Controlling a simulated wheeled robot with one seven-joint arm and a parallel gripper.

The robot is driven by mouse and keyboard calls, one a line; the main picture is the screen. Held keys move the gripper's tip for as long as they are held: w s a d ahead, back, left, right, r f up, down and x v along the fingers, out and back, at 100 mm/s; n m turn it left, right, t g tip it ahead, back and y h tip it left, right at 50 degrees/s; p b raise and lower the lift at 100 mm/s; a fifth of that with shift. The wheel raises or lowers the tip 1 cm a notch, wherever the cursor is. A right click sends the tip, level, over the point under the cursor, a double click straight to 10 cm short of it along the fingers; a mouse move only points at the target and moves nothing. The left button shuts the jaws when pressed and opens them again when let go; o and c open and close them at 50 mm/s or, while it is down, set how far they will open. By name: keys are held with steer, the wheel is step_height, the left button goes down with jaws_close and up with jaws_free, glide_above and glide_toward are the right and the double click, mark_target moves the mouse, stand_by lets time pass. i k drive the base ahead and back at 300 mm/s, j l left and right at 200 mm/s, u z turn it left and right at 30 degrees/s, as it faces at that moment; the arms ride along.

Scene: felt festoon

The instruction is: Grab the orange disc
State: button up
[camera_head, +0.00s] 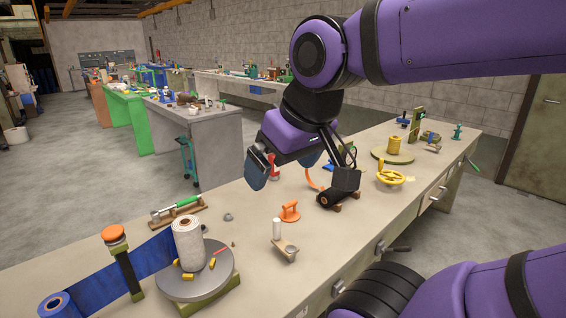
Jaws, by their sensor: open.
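My gripper (300,176) hangs over the middle of the bench from my purple arm, with its fingers apart and nothing visibly held. Two orange round things show. One is a disc-like cap (113,233) on top of a dark post at the front left, well away from my gripper. The other is a low orange piece with a raised handle (289,212), lying on the bench below and in front of my gripper. I cannot tell which is the orange disc meant. A curved orange strip (313,180) shows between the fingers, partly hidden.
A grey turntable (196,289) bears a white roll (187,243). Blue cloth (150,262) stretches beside it. A black roll (330,198) lies close by my gripper's right finger. A white peg (276,230), a yellow handwheel (392,176) and a green-handled tool (180,205) stand around. Bare bench shows front right.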

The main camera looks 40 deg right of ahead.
mark_target(288, 216)
steer(key=i+l+z, duration=0.1)
steer(key=l, duration=0.35)
steer(key=i+l+z, duration=0.15)
steer(key=l, duration=0.3)
steer(key=l+z, duration=0.1)
steer(key=l, duration=0.35)
